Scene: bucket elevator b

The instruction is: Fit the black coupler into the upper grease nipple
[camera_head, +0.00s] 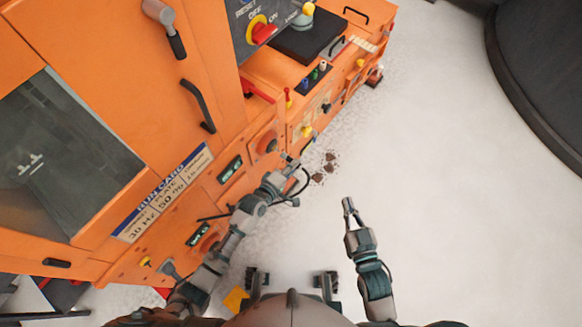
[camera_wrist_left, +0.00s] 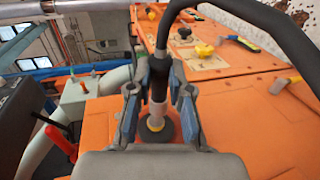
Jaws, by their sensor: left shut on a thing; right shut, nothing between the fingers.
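My left gripper (camera_head: 288,166) is beside the orange machine's front, close to a dark red round fitting (camera_head: 265,143). In the left wrist view its two fingers (camera_wrist_left: 157,88) are shut on the black coupler (camera_wrist_left: 159,68). A black hose (camera_wrist_left: 275,28) curves from the coupler to the upper right. The coupler's metal part points down toward a small yellowish ring on a dark round base (camera_wrist_left: 158,130). I cannot tell whether they touch, and the upper grease nipple itself is not clearly visible. My right gripper (camera_head: 348,204) is shut and empty over the pale floor.
The orange machine (camera_head: 120,90) fills the left, with a black handle (camera_head: 198,106) and a red switch (camera_head: 264,33). A lower round fitting (camera_head: 209,242) is near my left forearm. Brown debris (camera_head: 323,168) lies on the floor.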

